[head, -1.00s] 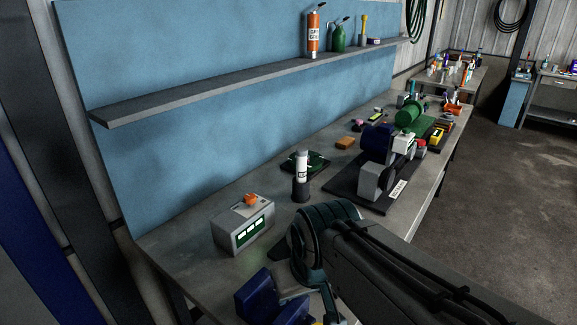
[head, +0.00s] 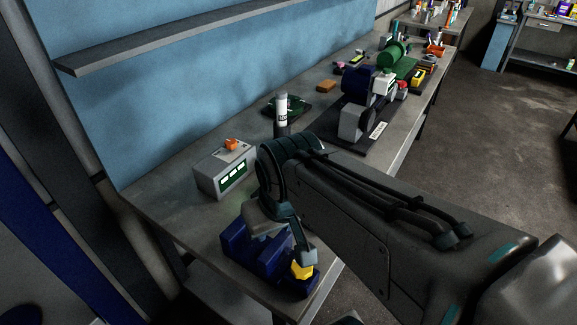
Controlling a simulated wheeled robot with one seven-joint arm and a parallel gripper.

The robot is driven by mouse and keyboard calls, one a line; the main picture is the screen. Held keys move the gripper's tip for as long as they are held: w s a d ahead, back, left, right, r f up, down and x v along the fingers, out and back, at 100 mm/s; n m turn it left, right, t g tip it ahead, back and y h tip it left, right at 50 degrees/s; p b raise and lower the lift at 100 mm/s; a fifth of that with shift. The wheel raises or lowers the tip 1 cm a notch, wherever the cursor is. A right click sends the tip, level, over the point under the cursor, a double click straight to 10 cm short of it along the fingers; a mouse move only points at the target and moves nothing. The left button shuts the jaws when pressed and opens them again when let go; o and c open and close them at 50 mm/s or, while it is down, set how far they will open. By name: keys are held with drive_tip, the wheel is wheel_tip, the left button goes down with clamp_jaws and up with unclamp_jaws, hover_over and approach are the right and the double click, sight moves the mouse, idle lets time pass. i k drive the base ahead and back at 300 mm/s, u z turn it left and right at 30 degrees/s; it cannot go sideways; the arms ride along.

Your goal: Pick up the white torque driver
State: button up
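A white cylinder (head: 282,108) with a dark label stands upright in a dark round base on the workbench (head: 160,207) in the head view. It is the only thing here that looks like the white torque driver; I cannot tell its exact shape. My arm comes in from the lower right and its dark jointed end is in front of the cylinder's base, hiding the lower part. The cylinder's upper part is clear of my arm in the picture.
A grey box (head: 224,172) with green displays and an orange knob stands left of my arm. A blue fixture (head: 240,246) with a yellow part (head: 302,270) is at the near bench end. Machines crowd the bench behind. A shelf (head: 170,40) runs along the blue panel.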

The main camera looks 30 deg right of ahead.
sight(281, 96)
drive_tip(key=u, duration=0.3)
drive_tip(key=k, duration=0.55)
drive_tip(key=z, duration=0.8)
drive_tip(key=i, duration=0.5)
drive_tip(key=u, duration=1.55)
drive_tip(key=k, duration=0.7)
drive_tip(key=z, duration=1)
drive_tip(key=i, duration=0.5)
drive_tip(key=z, duration=0.05)
